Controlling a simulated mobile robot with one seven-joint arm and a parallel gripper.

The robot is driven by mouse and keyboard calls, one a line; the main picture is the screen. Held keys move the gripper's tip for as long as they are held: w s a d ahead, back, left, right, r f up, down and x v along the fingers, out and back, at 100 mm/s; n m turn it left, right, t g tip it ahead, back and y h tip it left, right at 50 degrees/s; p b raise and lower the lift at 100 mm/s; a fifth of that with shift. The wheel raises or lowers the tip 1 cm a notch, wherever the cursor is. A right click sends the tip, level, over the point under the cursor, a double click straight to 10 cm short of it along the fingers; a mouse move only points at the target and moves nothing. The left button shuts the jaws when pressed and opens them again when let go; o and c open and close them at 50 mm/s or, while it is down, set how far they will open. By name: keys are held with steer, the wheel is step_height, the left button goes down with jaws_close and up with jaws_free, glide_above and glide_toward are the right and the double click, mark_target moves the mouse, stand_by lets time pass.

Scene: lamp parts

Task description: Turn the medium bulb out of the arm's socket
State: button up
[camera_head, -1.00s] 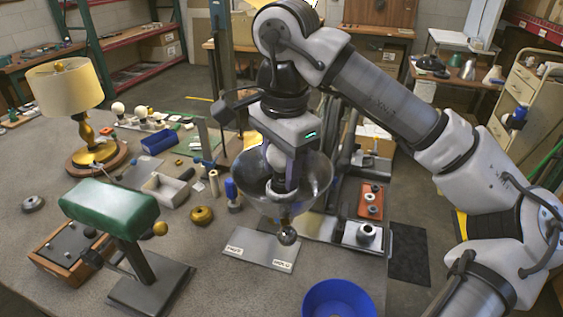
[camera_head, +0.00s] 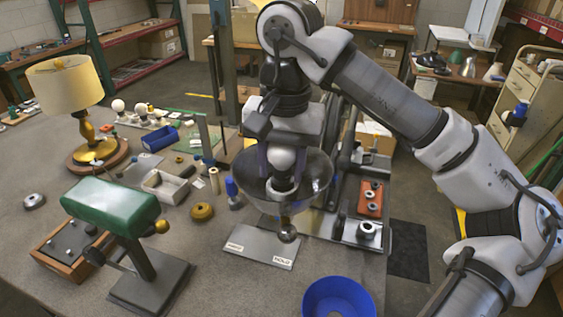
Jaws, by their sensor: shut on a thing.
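The medium bulb (camera_head: 281,158) is white and round and sits upright inside a grey, see-through bowl-shaped shade (camera_head: 316,190). The arm's socket (camera_head: 283,184) is under the bulb, low in the shade, and is partly hidden. A round metal knob (camera_head: 288,234) hangs below the shade. My gripper (camera_head: 282,163) points straight down into the shade from above. Its fingers are shut on the bulb, one on each side of it. I cannot tell whether the bulb's thread is still in the socket.
A labelled grey plate (camera_head: 262,246) lies below the shade, and a blue bowl (camera_head: 338,298) is at the front edge. A green-shaded lamp (camera_head: 112,208) stands at left, with a white tray (camera_head: 166,187) behind it. More bulbs (camera_head: 118,106) stand in a row at the back.

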steer(key=shift+n, duration=1.1)
steer(key=n, duration=0.3)
steer(key=shift+n, duration=0.4)
steer(key=n, duration=0.3)
steer(key=shift+r+g, duration=0.1)
steer(key=shift+g, duration=0.2)
steer(key=shift+d+n, duration=0.1)
steer(key=shift+n, duration=1.4)
steer(key=o, duration=0.7)
steer(key=shift+o, duration=0.2)
